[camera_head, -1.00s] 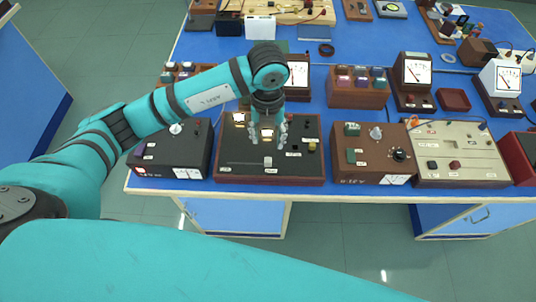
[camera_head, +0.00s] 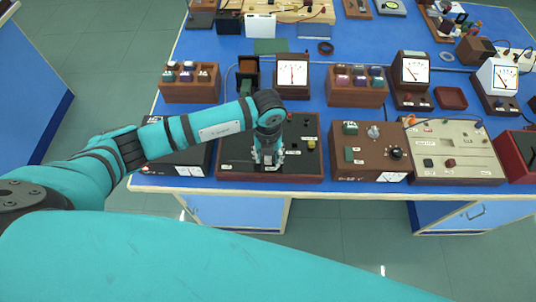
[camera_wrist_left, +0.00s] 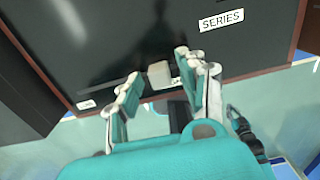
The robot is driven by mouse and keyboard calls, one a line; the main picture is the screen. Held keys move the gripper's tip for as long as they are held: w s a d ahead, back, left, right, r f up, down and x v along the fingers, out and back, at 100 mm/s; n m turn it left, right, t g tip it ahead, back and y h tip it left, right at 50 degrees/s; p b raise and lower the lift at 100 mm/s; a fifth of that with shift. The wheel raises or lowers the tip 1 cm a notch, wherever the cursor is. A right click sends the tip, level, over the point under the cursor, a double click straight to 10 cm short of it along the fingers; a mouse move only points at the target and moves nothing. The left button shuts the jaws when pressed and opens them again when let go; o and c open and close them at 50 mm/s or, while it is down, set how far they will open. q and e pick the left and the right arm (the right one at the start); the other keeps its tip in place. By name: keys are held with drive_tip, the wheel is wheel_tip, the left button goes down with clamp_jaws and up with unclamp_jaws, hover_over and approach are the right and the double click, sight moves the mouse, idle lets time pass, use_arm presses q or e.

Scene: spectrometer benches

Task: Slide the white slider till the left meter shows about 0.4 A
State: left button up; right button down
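The white slider (camera_wrist_left: 159,74) is a small pale block near the front edge of a black panel with a wooden rim (camera_head: 228,172). In the left wrist view it sits between the fingers of my left gripper (camera_wrist_left: 165,75), which are apart on either side of it. I cannot tell whether a finger touches it. In the head view my left gripper (camera_head: 267,165) points down over the panel and hides the slider. The leftmost large dial meter (camera_head: 292,73) stands behind the panel, its needle near upright; its scale is too small to read. My right gripper is out of view.
A brown box with knobs (camera_head: 372,160) and a beige board (camera_head: 455,155) stand to the right of the panel. A dark box (camera_head: 175,158) stands close on its left, partly under my arm. Wooden blocks with coloured plugs (camera_head: 357,86) stand behind.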

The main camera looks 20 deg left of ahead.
use_arm(q)
clamp_jaws()
drive_tip(key=shift+a+b, duration=0.3)
drive_tip(key=shift+b, duration=0.05)
drive_tip(key=shift+s, duration=0.1)
drive_tip(key=shift+o, duration=0.9)
unclamp_jaws()
drive_tip(key=shift+r, duration=0.1)
